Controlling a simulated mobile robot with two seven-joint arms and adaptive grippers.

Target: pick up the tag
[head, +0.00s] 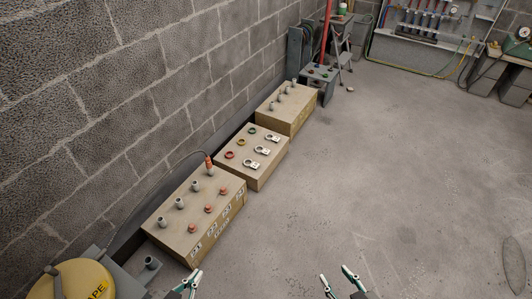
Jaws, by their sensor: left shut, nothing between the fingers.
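Three small silver-white tags with ring-like ends lie on top of the middle tan box (266,172): a far tag (274,138), a middle tag (262,151) and a near tag (250,164). I cannot tell which one is meant. My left gripper (192,281) is at the bottom edge, shut and empty, below and left of the tags. My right gripper (336,275) is at the bottom edge to the right, its fingers apart with nothing between them. Both are well away from the tags.
Green, yellow and red rings (229,155) lie beside the tags. A nearer box (180,234) carries grey and orange fittings and a cable; a farther box (290,108) carries posts. A yellow drum (85,281) is at lower left.

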